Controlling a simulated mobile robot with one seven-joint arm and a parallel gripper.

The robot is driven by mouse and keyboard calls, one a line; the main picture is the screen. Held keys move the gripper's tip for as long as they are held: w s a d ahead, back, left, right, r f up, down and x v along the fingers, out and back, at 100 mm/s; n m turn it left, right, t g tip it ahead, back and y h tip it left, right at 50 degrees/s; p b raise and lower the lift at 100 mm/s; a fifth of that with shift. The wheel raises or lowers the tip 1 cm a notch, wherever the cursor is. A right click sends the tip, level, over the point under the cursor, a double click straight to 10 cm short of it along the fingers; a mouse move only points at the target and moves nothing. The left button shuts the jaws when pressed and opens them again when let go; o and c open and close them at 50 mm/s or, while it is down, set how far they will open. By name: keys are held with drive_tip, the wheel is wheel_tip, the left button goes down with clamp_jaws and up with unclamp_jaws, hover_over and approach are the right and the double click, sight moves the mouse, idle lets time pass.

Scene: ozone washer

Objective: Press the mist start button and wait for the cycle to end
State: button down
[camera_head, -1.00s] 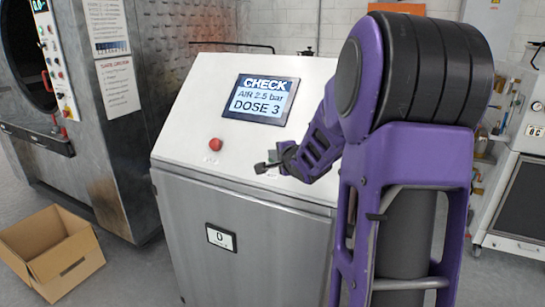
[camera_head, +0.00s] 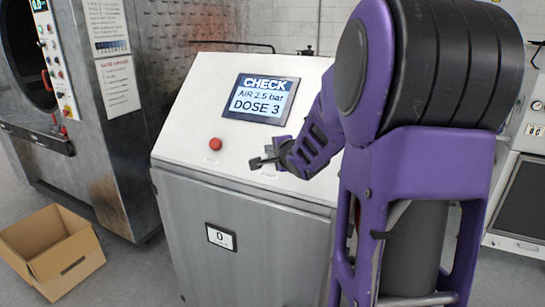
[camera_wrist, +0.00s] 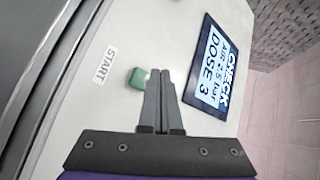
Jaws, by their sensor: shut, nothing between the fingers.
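The control cabinet (camera_head: 190,125) has a sloped white panel with a lit screen (camera_head: 261,99) reading CHECK, AIR 2.5 bar, DOSE 3. In the wrist view a green button (camera_wrist: 138,79) sits on the panel beside a START label (camera_wrist: 105,65). The screen (camera_wrist: 208,66) lies on the other side of the button in that view. My gripper (camera_wrist: 162,73) is shut and empty, its fingertips beside the green button in the picture; contact cannot be told.
A red button (camera_head: 215,144) is left of my gripper on the panel.

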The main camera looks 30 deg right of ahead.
drive_tip(key=shift+s+a+r, duration=0.4)
drive_tip(key=shift+a+r, duration=0.1)
drive_tip(key=shift+r, duration=0.15)
drive_tip(key=shift+s+a+r, duration=0.4)
drive_tip(key=shift+a+r, duration=0.1)
drive_tip(key=shift+r, duration=0.1)
